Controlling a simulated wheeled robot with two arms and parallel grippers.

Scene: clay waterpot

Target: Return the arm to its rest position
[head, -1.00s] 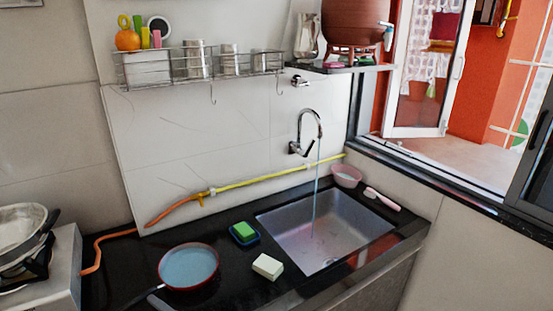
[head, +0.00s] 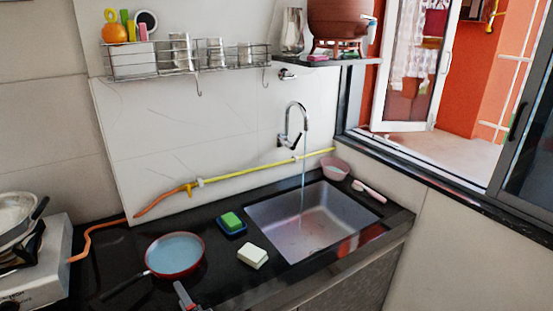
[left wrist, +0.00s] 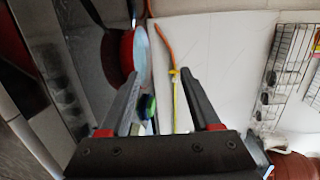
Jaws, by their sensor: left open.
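My left gripper (head: 187,296) shows only as a small grey and red tip at the bottom edge of the head view, in front of the counter. In the left wrist view the gripper (left wrist: 158,88) has its two dark fingers spread apart with nothing between them. The red-rimmed pan (head: 174,255) lies on the counter just behind the tip in the head view. It also shows beyond the fingers in the left wrist view (left wrist: 127,52). The reddish-brown clay pot (head: 337,20) stands on the corner shelf. My right gripper is not in view.
The dark counter holds a green sponge (head: 231,220) on a blue dish, a white block (head: 253,257) and a sink (head: 330,215) under a running tap (head: 297,115). A stove (head: 32,265) stands at the left. A wire rack (head: 188,60) hangs on the wall.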

